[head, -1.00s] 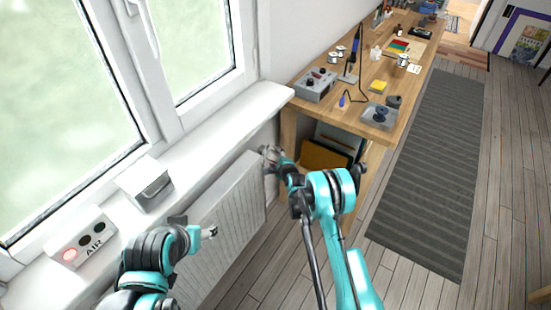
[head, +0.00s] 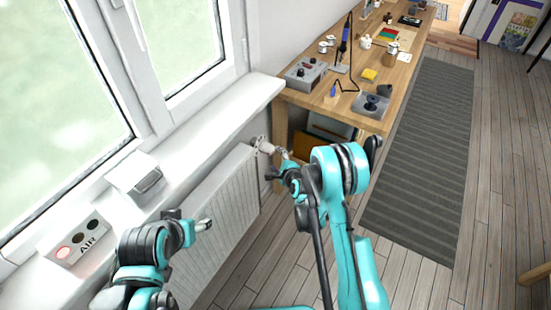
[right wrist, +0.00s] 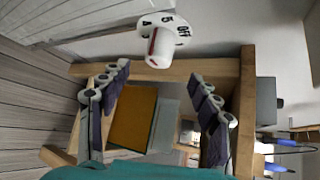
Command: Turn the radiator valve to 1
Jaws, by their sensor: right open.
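The radiator valve (head: 259,144) is at the far upper end of the white radiator (head: 215,222). In the right wrist view the valve knob (right wrist: 160,44) is white with a red line, on a dial marked 4, 5 and OFF. The red line's dial end lies near 4 and 5; the exact setting is unclear. The 1 is not visible. My right gripper (head: 277,155) is just right of the valve. In its wrist view its fingers (right wrist: 158,82) are spread and empty, with the knob ahead, beyond the tips. My left gripper (head: 204,224) hangs over the radiator's near part; its jaws are unclear.
A wooden workbench (head: 330,104) with tools stands right of the valve, its leg close by. An orange-brown panel (right wrist: 133,117) leans beneath it. The windowsill (head: 190,155) above the radiator holds a grey-white box (head: 135,177) and an AIR indicator (head: 75,240).

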